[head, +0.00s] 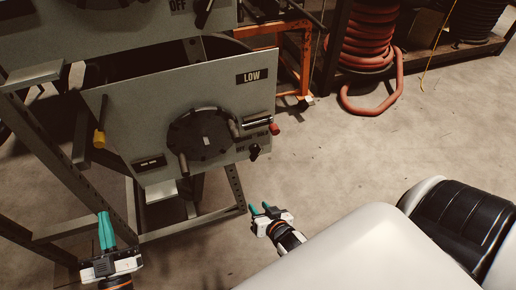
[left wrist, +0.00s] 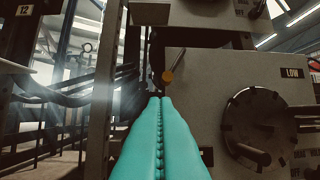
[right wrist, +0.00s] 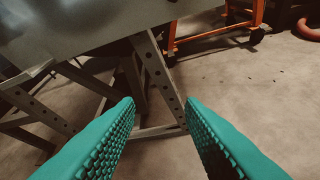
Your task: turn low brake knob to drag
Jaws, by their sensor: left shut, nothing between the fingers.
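The grey panel marked LOW (head: 252,76) stands at the centre left of the head view, with a large round black dial (head: 203,142). A small black knob (head: 254,152) sits at its lower right corner, beside small lettering too small to read surely. My left gripper (head: 107,232) is shut and empty, left of and below the panel.
A red-tipped part (head: 275,129) and a black bar (head: 257,121) stick out just above the small knob. An orange frame (head: 306,62) and a red hose coil (head: 368,40) stand behind.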

